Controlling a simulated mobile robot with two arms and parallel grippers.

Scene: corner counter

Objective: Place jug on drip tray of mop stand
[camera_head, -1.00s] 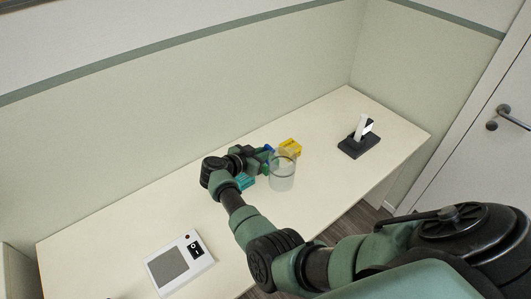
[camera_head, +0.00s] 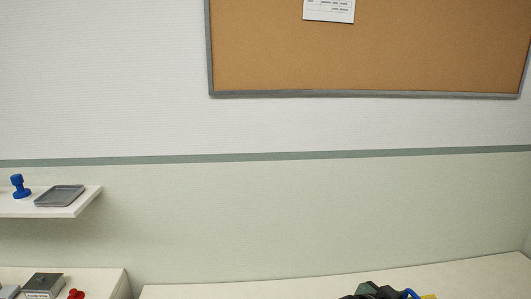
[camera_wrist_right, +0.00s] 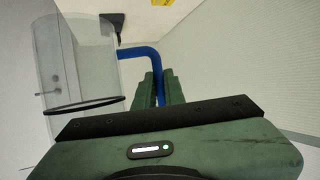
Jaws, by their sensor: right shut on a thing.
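The jug (camera_wrist_right: 82,65) is a clear cylinder with a dark ring and a blue handle (camera_wrist_right: 140,51), at the left of the right wrist view. My right gripper (camera_wrist_right: 160,88) is shut on the blue handle, its green fingers on either side. In the head view only the top of my right wrist (camera_head: 375,291) and a bit of the blue handle (camera_head: 410,293) show at the bottom edge. A grey shallow tray (camera_head: 60,196) lies on a shelf at the left; I cannot tell whether it is the drip tray. No mop stand is recognisable. My left gripper is out of view.
A blue knobbed object (camera_head: 20,187) stands beside the tray on the white shelf (camera_head: 80,207). Below are a grey box (camera_head: 43,285) and a red item (camera_head: 75,294) on a lower surface. A cork board (camera_head: 370,50) hangs on the wall. A yellow item (camera_head: 428,297) is at the bottom edge.

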